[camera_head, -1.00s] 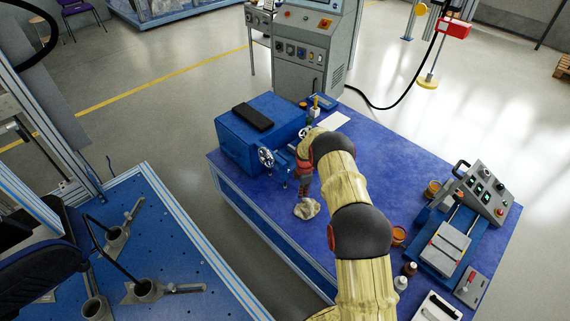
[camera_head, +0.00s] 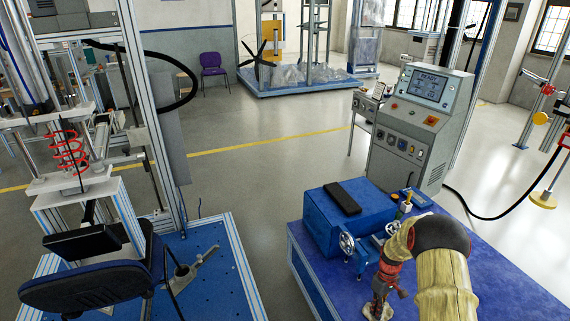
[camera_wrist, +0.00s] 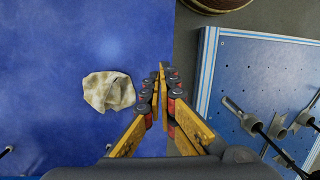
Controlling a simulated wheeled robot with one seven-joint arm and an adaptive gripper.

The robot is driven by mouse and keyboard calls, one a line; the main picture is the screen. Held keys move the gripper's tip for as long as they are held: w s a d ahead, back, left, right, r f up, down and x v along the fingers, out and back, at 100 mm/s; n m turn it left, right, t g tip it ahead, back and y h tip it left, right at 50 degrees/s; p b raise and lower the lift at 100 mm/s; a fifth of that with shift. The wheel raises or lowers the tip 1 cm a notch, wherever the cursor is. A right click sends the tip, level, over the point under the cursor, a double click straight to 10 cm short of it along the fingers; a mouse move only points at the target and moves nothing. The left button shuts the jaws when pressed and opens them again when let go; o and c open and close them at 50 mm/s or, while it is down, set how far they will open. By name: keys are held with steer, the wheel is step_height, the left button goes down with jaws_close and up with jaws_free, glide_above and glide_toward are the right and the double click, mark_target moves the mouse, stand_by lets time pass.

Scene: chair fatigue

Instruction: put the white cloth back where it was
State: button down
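The white cloth (camera_wrist: 108,92) lies crumpled on the blue tabletop (camera_wrist: 70,40) in the wrist view, left of my fingers and apart from them. In the head view the cloth (camera_head: 378,312) shows only partly at the bottom edge, below my gripper (camera_head: 379,297). In the wrist view my gripper (camera_wrist: 160,78) has its fingertips together, with nothing seen between them. The fingertips appear near the table edge.
A blue machine box (camera_head: 345,220) with a handwheel stands on the table beyond my arm. A grey control cabinet (camera_head: 415,130) stands behind. A floor gap separates table and platform.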

steer(key=s+a+r+m, duration=0.2)
steer(key=s+r, duration=0.1)
steer(key=r, duration=0.5)
steer(key=s+a+r+m, duration=0.2)
steer(key=r, duration=0.6)
steer(key=s+a+r+t, duration=0.2)
steer(key=s+a+r, duration=0.1)
steer(key=s+r, duration=0.5)
steer(key=s+a+r+m+t, duration=0.1)
steer(key=s+a+r+t, duration=0.2)
steer(key=s+r, duration=0.5)
steer(key=s+a+r+t, duration=0.3)
steer(key=s+r, duration=0.6)
steer(key=r, duration=0.6)
steer(key=shift+a+r+h, duration=0.2)
steer(key=shift+a+h, duration=0.1)
steer(key=shift+a, duration=0.95)
